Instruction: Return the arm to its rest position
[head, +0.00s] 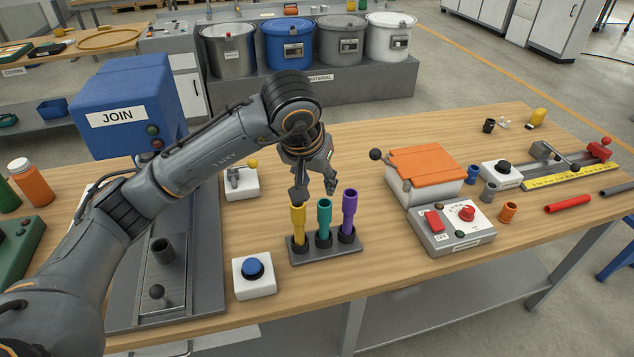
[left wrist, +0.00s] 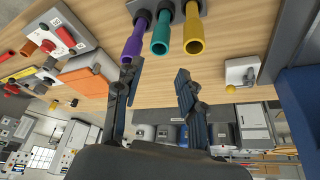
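My left arm reaches in from the left in the head view. My left gripper (head: 314,190) hangs over the workbench, just behind and above a dark holder (head: 325,254). Its fingers are apart with nothing between them; the left wrist view (left wrist: 155,90) also shows them spread and empty. The holder carries a yellow tube (head: 298,224), a teal tube (head: 324,220) and a purple tube (head: 349,212), all upright. Whether a fingertip touches the yellow tube cannot be told. My right gripper is not in view.
A blue JOIN machine (head: 126,108) stands left behind my arm. A blue push button (head: 253,270) is near the front edge. A box with an orange lid (head: 424,165) and a control box with red switches (head: 452,228) are to the right. Bare wood (head: 400,275) lies in front.

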